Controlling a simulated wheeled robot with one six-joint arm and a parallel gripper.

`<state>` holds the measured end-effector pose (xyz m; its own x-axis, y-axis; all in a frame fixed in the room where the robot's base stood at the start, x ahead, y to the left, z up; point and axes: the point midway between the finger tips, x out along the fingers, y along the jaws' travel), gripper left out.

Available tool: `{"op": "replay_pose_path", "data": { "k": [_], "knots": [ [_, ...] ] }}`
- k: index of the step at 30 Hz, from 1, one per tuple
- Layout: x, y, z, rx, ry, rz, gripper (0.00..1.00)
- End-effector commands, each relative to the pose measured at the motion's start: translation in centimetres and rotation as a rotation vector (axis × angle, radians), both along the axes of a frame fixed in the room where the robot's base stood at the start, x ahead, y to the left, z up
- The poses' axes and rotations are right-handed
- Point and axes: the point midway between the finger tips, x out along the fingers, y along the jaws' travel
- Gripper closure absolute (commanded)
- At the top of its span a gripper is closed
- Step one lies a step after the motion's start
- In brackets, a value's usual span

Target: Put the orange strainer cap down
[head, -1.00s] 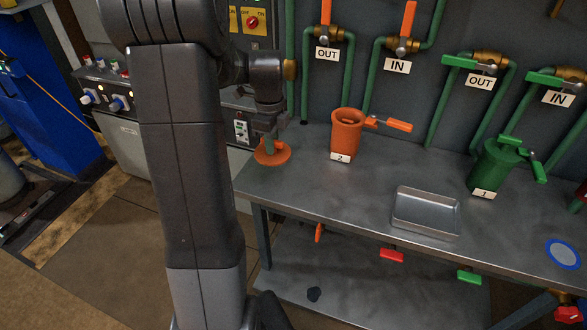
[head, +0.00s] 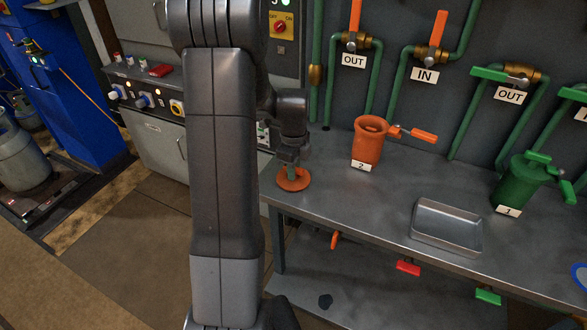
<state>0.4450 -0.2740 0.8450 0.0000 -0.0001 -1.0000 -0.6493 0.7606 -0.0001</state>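The orange strainer cap (head: 293,180) is a round disc with a raised middle, at the left end of the metal table (head: 330,190). My gripper (head: 292,172) points down over it, and its fingertips meet the cap's middle. It looks shut on the cap, though the fingers are small and partly hidden. I cannot tell whether the cap touches the table top or hangs just above it. The open orange strainer body (head: 368,146), labelled 2, stands to the right of the cap, apart from it.
A grey metal tray (head: 446,228) lies on the table's right part. Green pipes with valves run along the back wall. The table top between cap and tray is clear. A lower shelf lies underneath.

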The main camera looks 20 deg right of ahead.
Motion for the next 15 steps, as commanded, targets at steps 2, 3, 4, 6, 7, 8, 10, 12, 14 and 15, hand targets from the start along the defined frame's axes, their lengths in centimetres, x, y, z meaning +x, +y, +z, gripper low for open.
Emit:
{"op": "replay_pose_path", "data": {
  "k": [2, 3, 4, 6, 7, 8, 10, 12, 14, 15],
  "knots": [
    [-0.01, 0.02, -0.05, 0.000, 0.000, 0.000, 0.72],
    [-0.02, 0.01, -0.05, 0.000, 0.000, 0.000, 0.64],
    [-0.02, 0.01, -0.05, 0.000, 0.000, 0.000, 0.64],
    [-0.02, 0.01, -0.05, 0.001, 0.001, 0.000, 0.64],
    [-0.02, 0.01, -0.04, 0.000, 0.000, 0.000, 0.64],
    [-0.02, 0.01, -0.04, 0.001, 0.001, 0.000, 0.64],
    [-0.02, 0.01, -0.04, 0.000, 0.000, 0.000, 0.64],
    [-0.01, 0.01, 0.09, 0.000, 0.000, 0.000, 0.64],
    [0.00, 0.00, 0.43, 0.000, 0.000, 0.000, 0.64],
    [0.03, -0.02, 0.73, -0.001, -0.002, 0.000, 0.64]
  ]
}}
